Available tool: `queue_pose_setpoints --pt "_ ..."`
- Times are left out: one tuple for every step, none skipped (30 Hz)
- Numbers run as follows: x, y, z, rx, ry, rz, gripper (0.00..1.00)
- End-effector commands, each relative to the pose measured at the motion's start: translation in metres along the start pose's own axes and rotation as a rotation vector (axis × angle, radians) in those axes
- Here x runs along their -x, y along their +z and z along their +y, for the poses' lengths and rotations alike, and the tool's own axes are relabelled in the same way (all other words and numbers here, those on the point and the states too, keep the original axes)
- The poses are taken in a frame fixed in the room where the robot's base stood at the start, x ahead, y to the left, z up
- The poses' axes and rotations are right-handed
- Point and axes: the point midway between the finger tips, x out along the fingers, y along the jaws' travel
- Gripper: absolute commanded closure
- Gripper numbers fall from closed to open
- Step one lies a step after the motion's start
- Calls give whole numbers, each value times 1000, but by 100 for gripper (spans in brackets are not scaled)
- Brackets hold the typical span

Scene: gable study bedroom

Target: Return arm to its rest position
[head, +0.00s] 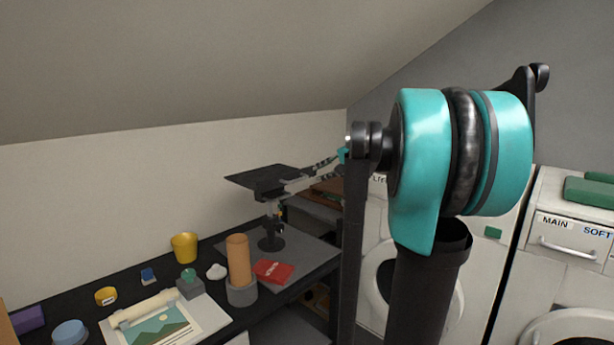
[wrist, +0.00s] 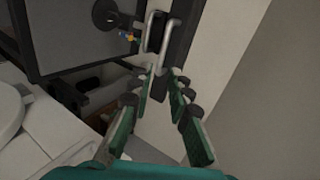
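My arm, teal and black, fills the right middle of the head view and hides part of the room behind it. What seems to be my gripper (head: 325,168) shows only in part behind the arm, close to the black stand with a flat top (head: 270,180). In the wrist view my gripper (wrist: 164,88) has its two green-padded fingers apart.
The black desk (head: 80,285) holds a yellow cup (head: 185,247), an orange cylinder (head: 238,260), a red packet (head: 273,271) and a picture sheet (head: 205,318). White washing machines (head: 590,258) stand at the right. A sloped ceiling (head: 200,60) hangs over the desk.

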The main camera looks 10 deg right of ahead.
Motion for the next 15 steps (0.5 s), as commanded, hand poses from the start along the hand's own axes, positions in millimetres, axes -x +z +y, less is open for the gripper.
queue_pose_setpoints --pt "-3 9 10 22 19 -7 82" --pt "-6 16 18 41 35 -11 82" --pt "-10 27 32 73 64 -18 82" --pt "-12 36 46 102 89 -24 82" --pt "-15 47 60 134 118 -32 82" --pt "-18 62 82 183 159 -43 82" --pt "-21 73 99 221 192 -51 82" --pt "-22 85 118 261 226 -59 82" --pt "-23 100 142 315 271 -70 82" --pt "-22 110 160 355 304 -79 82" --pt "-22 121 178 396 337 -88 82" --pt "-20 134 202 451 382 -99 82" --pt "-18 144 220 493 415 -108 82" --pt "-15 154 239 534 449 -116 82" --pt "-10 166 264 591 493 -129 82"
